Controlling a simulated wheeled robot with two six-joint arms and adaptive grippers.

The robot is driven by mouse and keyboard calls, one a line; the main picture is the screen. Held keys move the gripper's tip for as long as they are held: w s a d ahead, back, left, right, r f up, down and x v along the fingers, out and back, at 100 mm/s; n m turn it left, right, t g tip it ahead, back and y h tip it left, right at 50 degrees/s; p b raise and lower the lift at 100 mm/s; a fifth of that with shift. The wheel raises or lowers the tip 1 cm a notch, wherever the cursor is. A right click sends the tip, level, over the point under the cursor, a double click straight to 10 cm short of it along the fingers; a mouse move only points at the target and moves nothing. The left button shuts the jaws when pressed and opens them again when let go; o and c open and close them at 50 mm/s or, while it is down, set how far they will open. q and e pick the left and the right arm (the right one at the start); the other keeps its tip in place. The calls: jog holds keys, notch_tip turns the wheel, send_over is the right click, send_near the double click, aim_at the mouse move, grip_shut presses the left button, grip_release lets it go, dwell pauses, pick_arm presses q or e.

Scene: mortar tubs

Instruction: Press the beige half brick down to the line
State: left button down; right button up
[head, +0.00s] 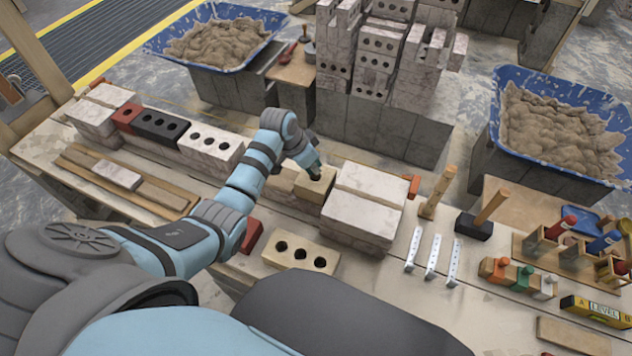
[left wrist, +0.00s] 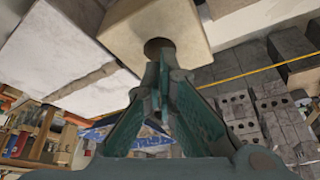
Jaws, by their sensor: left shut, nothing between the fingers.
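The beige half brick (head: 313,187) sits in the row on the bench, against the left side of the pale block stack (head: 362,215). My left gripper (head: 315,172) is shut and empty, with its fingertips at the top of the half brick. In the left wrist view the half brick (left wrist: 155,22) shows a dark hole, and the shut fingertips (left wrist: 160,58) overlap that hole. I cannot tell whether they touch the brick. The line is not clearly visible. My right gripper is not in view.
A beige brick with holes (head: 300,254) and a red brick (head: 252,236) lie in front of the row. Metal brackets (head: 432,256), a mallet (head: 482,216) and tools stand at right. Mortar tubs (head: 560,130) and stacked blocks (head: 375,60) are behind.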

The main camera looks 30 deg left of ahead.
aim_at(314, 178)
pick_arm(q)
jog(key=shift+f+b, duration=0.35)
jog(key=shift+f, duration=0.3)
jog(key=shift+s+f+p, duration=0.2)
jog(key=shift+f+p, duration=0.2)
jog(key=shift+p, duration=0.15)
dwell(2.3)
notch_tip(314, 178, up, 6)
jog(key=p, duration=0.6)
jog(key=shift+f, duration=0.4)
jog(key=shift+w, duration=0.1)
